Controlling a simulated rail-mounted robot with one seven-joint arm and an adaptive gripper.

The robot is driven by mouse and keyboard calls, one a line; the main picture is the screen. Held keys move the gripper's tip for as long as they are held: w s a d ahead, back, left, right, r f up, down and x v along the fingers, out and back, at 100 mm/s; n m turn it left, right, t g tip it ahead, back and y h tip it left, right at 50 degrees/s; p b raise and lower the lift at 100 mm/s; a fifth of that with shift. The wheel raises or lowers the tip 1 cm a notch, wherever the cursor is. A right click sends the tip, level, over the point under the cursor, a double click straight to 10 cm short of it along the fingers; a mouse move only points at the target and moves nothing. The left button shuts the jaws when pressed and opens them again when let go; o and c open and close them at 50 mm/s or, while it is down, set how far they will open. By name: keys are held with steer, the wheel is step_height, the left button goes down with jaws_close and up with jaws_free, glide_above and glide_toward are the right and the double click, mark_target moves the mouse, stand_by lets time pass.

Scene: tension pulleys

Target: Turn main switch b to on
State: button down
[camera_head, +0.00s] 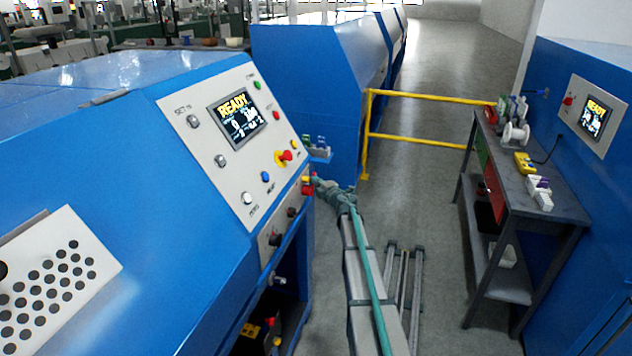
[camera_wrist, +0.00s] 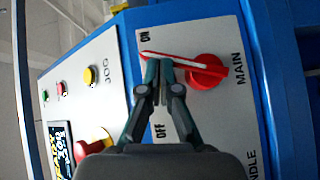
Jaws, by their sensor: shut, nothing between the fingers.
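The main switch (camera_wrist: 208,72) is a red rotary knob with a long pointer on a pale plate in the wrist view. Its pointer tip lies close to the ON label (camera_wrist: 146,37), far from the OFF label (camera_wrist: 160,131). The plate also reads MAIN; no letter b is legible. My gripper (camera_wrist: 166,66) is shut and empty, its fingertips against or just beside the OFF-side edge of the pointer.
The console panel (camera_head: 236,150) carries a READY screen (camera_head: 237,117), buttons and a red emergency stop (camera_head: 286,155). A yellow rail (camera_head: 430,97) crosses the aisle behind. A dark workbench (camera_head: 535,195) with parts stands at right.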

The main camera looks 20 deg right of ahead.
steer(key=shift+w+d+p, duration=0.5)
steer(key=shift+w+p, duration=0.05)
steer(key=shift+p, duration=0.15)
steer(key=shift+w, duration=0.1)
stand_by(0.4)
